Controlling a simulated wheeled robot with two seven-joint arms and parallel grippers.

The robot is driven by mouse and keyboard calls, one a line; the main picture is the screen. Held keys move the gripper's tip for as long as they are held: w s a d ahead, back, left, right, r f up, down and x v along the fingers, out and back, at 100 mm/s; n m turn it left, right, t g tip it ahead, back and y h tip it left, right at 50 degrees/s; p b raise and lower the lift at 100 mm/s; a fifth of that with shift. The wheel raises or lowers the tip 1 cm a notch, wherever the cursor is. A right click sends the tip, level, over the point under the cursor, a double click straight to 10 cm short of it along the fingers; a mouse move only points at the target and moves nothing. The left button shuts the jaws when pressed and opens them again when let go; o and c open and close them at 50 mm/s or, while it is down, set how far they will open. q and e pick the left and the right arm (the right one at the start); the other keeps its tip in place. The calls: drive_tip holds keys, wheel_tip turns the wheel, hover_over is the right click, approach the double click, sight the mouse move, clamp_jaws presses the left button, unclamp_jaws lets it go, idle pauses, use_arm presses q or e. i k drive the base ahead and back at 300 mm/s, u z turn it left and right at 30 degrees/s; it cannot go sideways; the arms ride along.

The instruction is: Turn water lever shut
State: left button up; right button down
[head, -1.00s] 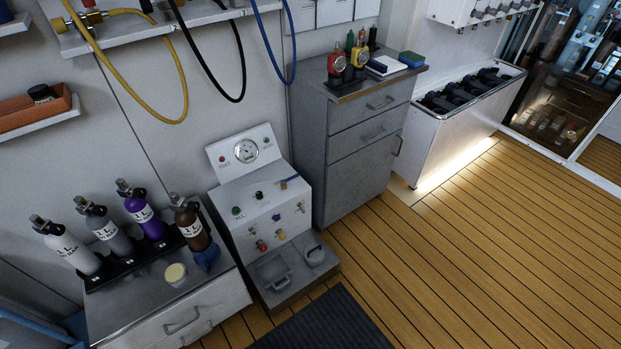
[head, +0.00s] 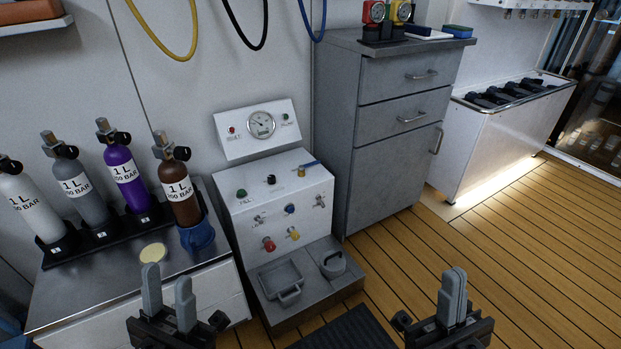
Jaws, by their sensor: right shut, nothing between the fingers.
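The fill panel (head: 279,200) is a white sloped box with a gauge upstand behind it. A blue lever (head: 312,163) on a brass valve (head: 300,172) sits at the panel's upper right; its handle points right and slightly up. No label on it can be read from here. My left gripper (head: 168,295) is open and empty, low in the picture, left of and nearer than the panel. My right gripper (head: 452,297) is shut and empty, low on the right, well apart from the panel.
Several gas bottles (head: 125,176) stand in a black rack on the left bench, the brown one in a blue cup (head: 197,236). A yellow-lidded jar (head: 153,253) is near my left gripper. A grey cabinet (head: 385,140) stands close right of the panel. The wooden floor at right is clear.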

sight(301, 168)
drive_tip(key=k, duration=0.55)
drive_tip(key=z, duration=0.8)
drive_tip(key=i, duration=0.75)
drive_tip(key=z, duration=0.55)
drive_tip(key=i, duration=0.8)
drive_tip(key=u, duration=0.75)
drive_tip(key=i, duration=0.8)
drive_tip(key=u, duration=0.75)
